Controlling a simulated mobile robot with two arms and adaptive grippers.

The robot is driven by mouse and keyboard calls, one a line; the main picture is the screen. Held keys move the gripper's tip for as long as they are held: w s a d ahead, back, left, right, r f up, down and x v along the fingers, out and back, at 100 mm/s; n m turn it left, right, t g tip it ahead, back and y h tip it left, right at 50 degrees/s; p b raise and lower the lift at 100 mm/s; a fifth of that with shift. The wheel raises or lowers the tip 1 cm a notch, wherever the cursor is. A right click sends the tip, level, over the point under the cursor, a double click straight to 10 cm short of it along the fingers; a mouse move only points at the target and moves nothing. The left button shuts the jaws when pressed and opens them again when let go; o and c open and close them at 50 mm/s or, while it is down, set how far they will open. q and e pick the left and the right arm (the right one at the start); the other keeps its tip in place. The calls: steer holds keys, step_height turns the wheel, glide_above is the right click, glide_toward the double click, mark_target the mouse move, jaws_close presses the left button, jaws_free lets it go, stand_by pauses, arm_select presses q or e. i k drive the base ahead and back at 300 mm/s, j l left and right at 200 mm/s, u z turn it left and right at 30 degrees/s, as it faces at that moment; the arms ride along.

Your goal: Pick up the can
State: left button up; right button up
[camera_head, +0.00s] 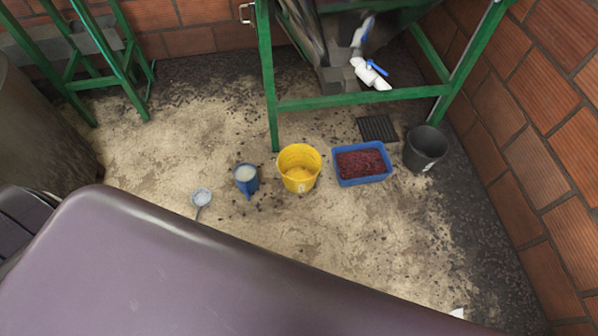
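Nothing in view is clearly a can. Several vessels stand in a row on the stained floor. A blue jug (246,186) with pale content stands upright left of a yellow bucket (299,180). A blue tub (338,171) full of dark red fruit or beans sits right of the yellow bucket. A black bucket (424,158) stands at the right end, near the brick wall. A small pale scoop (201,197) with a handle lies left of the jug. Neither of my grippers shows in the head view.
A green metal frame (350,102) stands behind the row, with a white pipe with a blue valve (370,74) under it. A dark floor drain grate (377,129) lies behind the tub. A brick wall (545,130) closes the right side. A large smooth purple-grey surface hides the lower foreground.

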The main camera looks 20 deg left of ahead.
mark_target(245, 174)
steer(key=j+u, duration=0.2)
steer(key=u, duration=1.05)
